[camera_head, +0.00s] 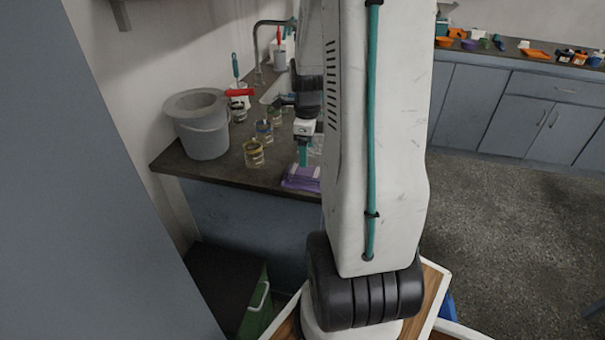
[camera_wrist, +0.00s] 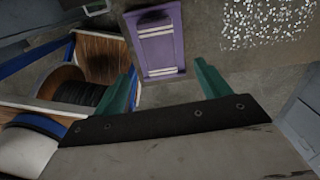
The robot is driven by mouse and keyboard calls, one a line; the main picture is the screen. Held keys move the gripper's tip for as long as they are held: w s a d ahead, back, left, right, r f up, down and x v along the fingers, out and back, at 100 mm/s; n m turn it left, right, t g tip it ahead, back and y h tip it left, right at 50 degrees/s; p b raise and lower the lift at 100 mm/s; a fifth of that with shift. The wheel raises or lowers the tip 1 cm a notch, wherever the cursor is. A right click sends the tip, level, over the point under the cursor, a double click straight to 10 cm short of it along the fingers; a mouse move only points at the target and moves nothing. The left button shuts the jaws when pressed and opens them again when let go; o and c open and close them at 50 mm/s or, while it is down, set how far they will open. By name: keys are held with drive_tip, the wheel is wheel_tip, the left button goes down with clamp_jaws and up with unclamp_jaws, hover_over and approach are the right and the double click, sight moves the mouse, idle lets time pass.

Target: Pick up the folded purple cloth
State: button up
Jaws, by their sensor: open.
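The folded purple cloth (camera_head: 301,177) lies flat near the front edge of the dark counter (camera_head: 230,177), partly hidden behind my arm in the head view. In the wrist view the purple cloth (camera_wrist: 159,42) is a rectangle with pale bands across it, ahead of my fingertips. My gripper (camera_wrist: 166,80) is open and empty, with one teal finger on each side of the cloth's near end. In the head view my gripper (camera_head: 303,155) points down just above the cloth. I cannot tell exactly how far above it is.
A grey bucket (camera_head: 202,125) stands at the counter's left end. Several glass jars (camera_head: 254,153) stand between it and my gripper. A sink tap (camera_head: 262,45) is at the back. A green bin (camera_head: 256,305) is below the counter. Open floor (camera_head: 510,220) lies to the right.

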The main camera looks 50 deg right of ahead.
sight(306, 170)
drive_tip(key=shift+m, duration=0.3)
wheel_tip(306, 170, down, 8)
drive_tip(key=shift+a+f, duration=0.1)
drive_tip(key=c, duration=1)
